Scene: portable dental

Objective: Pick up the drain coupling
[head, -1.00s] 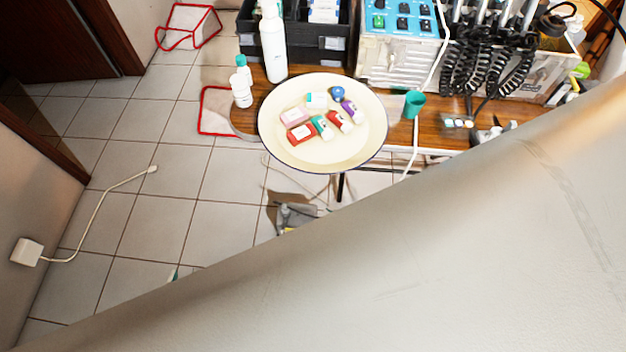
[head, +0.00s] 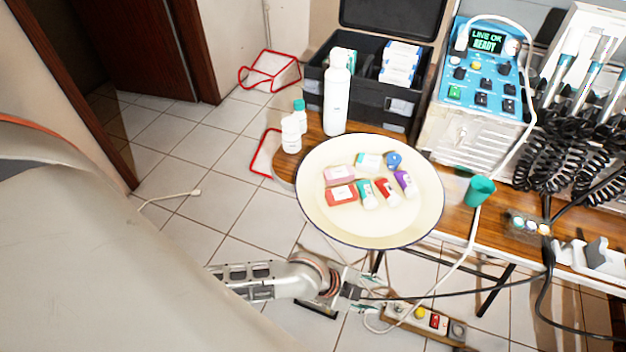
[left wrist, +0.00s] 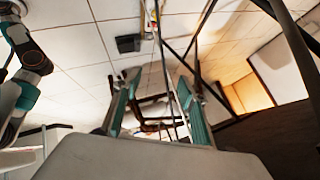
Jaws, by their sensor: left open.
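My right gripper is not in view.
A round cream tray (head: 320,225) with several small boxes and bottles overhangs the wooden table (head: 455,215). A power strip (head: 425,318) and cables lie near my left gripper. A blue control unit (head: 482,70) and coiled hoses stand behind. A large pale surface blocks the lower left.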

